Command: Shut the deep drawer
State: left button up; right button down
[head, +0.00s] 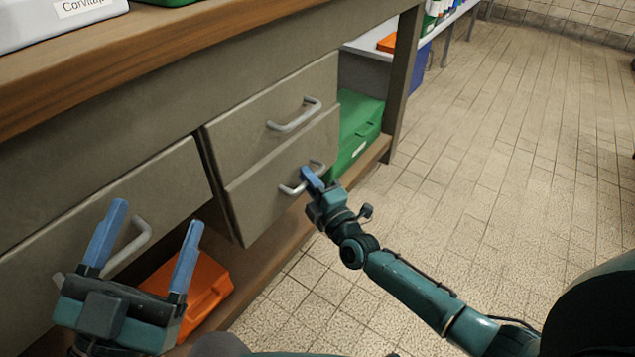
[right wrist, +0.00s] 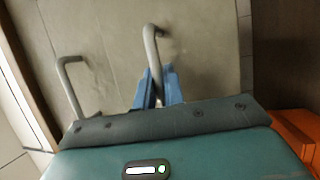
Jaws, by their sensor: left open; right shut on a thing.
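The lower right drawer (head: 262,203) is a grey front under a similar upper drawer (head: 250,128). A dark side strip shows along its left edge; I cannot tell exactly how far it stands out. Its pale bar handle (head: 288,190) is held by my right gripper (head: 312,179), shut on it. In the right wrist view the blue fingers (right wrist: 158,88) close around this handle (right wrist: 151,45), and the upper drawer's handle (right wrist: 65,85) is beside it, apart. My left gripper (head: 156,216) is open and empty, in front of the left drawer (head: 110,205).
An orange box (head: 205,285) sits on the low shelf beneath the drawers. A green box (head: 358,130) sits right of them, by the bench leg (head: 403,75). The tiled floor (head: 500,170) to the right is clear.

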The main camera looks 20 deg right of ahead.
pick_arm(q)
jog(key=shift+f, duration=0.25)
pick_arm(e)
jog(key=shift+w+a, duration=0.4)
jog(key=shift+w, duration=0.15)
pick_arm(q)
jog(key=shift+s, duration=0.1)
pick_arm(e)
jog(key=shift+r, duration=0.1)
jog(key=c, duration=1.8)
grip_release()
jog(key=shift+a, duration=0.1)
jog(key=o, duration=0.3)
